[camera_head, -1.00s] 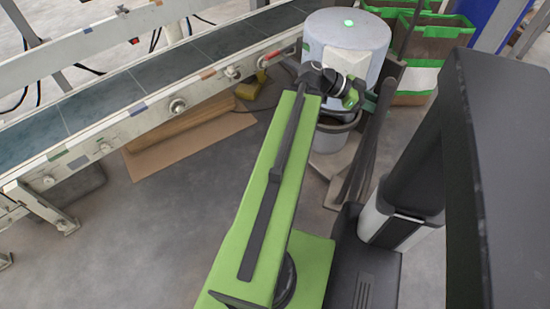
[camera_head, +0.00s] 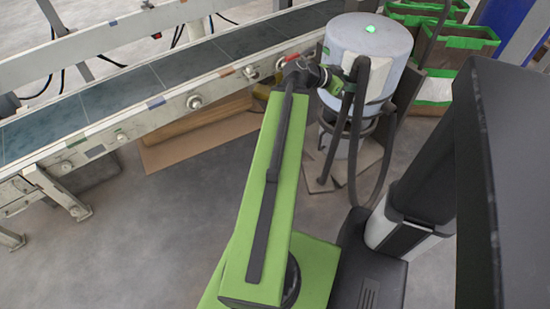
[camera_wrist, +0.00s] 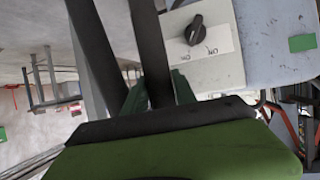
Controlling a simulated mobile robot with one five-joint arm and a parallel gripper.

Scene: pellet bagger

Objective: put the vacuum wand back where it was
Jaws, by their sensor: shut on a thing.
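The vacuum (camera_head: 368,40) is a pale grey drum with a green light on top, at the upper right of the head view. My gripper (camera_head: 348,82) is at its front side. In the wrist view my gripper (camera_wrist: 157,90) is shut on a dark tube, the vacuum wand (camera_wrist: 149,45), between its green fingers. In the head view the wand (camera_head: 355,135) hangs about upright before the drum. A black hose (camera_head: 388,150) loops beside it. A pale switch box (camera_wrist: 200,48) with a black knob is close behind the wand. Whether the wand touches a holder cannot be told.
The conveyor (camera_head: 150,85) runs along the left and back. A flattened cardboard sheet (camera_head: 200,140) lies beneath it. Brown bags with green edges (camera_head: 455,45) stand behind the vacuum on the right. Grey floor between my arm and the conveyor is clear.

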